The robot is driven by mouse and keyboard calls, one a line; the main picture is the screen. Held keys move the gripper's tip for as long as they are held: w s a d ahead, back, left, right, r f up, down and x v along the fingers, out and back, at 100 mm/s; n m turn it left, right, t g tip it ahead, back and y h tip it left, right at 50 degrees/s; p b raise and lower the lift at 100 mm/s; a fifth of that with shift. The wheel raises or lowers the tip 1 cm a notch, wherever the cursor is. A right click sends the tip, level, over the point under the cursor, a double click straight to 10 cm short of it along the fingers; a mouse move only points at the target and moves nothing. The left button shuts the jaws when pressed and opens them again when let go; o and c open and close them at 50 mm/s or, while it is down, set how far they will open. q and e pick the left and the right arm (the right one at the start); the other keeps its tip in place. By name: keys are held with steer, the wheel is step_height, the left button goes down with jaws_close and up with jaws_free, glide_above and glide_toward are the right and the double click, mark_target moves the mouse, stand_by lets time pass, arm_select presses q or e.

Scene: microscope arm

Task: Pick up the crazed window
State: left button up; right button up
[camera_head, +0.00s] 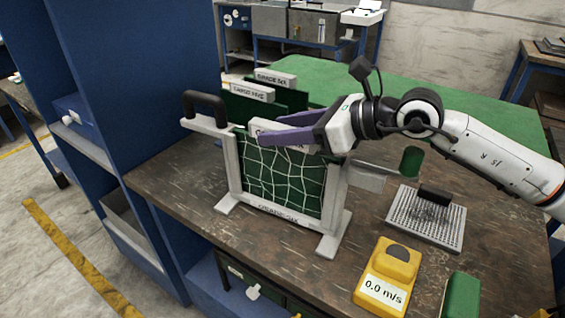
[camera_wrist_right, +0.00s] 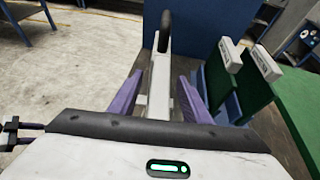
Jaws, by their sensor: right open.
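The crazed window (camera_head: 283,180) is a dark green panel covered in pale crack lines. It stands upright in a light grey footed frame (camera_head: 337,195) on the brown workbench, with a black handle (camera_head: 206,101) at its upper left. My right gripper (camera_head: 274,131) is open at the panel's top edge, its purple fingers to either side of the pale label there. In the right wrist view, a light grey bar (camera_wrist_right: 161,88) runs between the fingers, with the black handle (camera_wrist_right: 165,32) beyond. Contact cannot be told.
Two dark green labelled panels (camera_head: 243,108) stand behind the window. To the right are a perforated plate (camera_head: 425,222) with a black block, a yellow meter (camera_head: 388,280) reading 0.0 m/s and a green block (camera_head: 461,296). A blue cabinet (camera_head: 140,90) stands at the left.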

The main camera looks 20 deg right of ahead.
jaws_close()
steer(key=shift+r, duration=0.15)
stand_by(0.4)
